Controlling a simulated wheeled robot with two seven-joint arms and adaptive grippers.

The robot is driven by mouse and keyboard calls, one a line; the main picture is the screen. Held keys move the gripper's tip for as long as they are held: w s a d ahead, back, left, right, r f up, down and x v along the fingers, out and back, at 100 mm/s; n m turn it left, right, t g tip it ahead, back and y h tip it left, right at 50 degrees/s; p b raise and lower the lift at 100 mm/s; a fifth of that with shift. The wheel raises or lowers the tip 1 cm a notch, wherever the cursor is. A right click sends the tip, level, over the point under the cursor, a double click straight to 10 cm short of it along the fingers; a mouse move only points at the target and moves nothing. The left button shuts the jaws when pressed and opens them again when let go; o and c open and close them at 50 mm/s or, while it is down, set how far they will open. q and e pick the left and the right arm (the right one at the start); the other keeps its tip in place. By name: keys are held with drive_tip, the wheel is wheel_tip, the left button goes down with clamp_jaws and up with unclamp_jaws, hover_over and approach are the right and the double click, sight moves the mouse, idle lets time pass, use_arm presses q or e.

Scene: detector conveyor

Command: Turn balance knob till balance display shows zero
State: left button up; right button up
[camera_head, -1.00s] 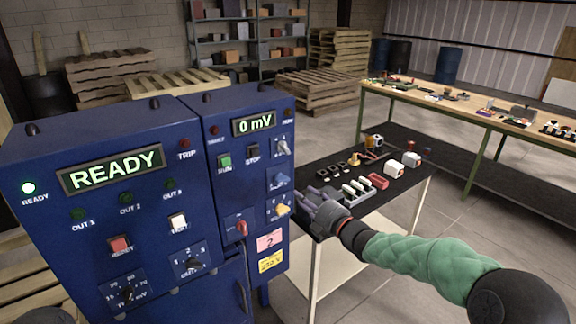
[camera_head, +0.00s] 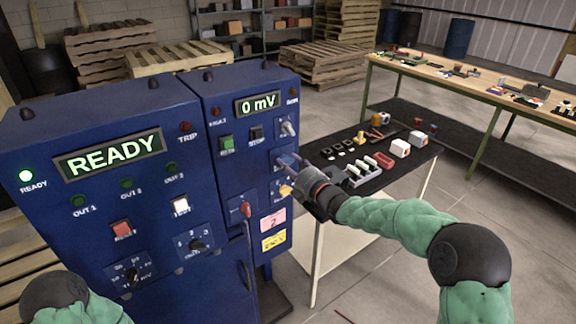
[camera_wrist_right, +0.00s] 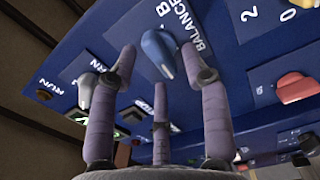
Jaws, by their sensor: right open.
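The balance knob is blue and sits on the side part of the blue cabinet's front. In the right wrist view the balance knob (camera_wrist_right: 158,54) stands between my spread fingers, beside the label BALANCE. My right gripper (camera_wrist_right: 160,75) is open around it; whether any finger touches it I cannot tell. In the head view my right gripper (camera_head: 295,167) is at the panel and partly hides the knob. The balance display (camera_head: 257,104) reads 0 mV. My left gripper is outside the views; only part of my left arm shows at the lower left.
A white knob (camera_head: 288,128) is above and a yellow knob (camera_head: 285,190) below my right fingers. A red knob (camera_head: 245,209) is lower left. A READY display (camera_head: 110,155) is lit. A dark table (camera_head: 345,200) with small parts stands right of the cabinet.

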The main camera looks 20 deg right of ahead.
drive_tip(key=shift+w+a, duration=0.2)
drive_tip(key=shift+w, duration=0.35)
clamp_jaws()
drive_tip(key=shift+m+b, duration=0.55)
drive_tip(key=shift+m, duration=0.65)
unclamp_jaws()
drive_tip(key=shift+d, duration=0.1)
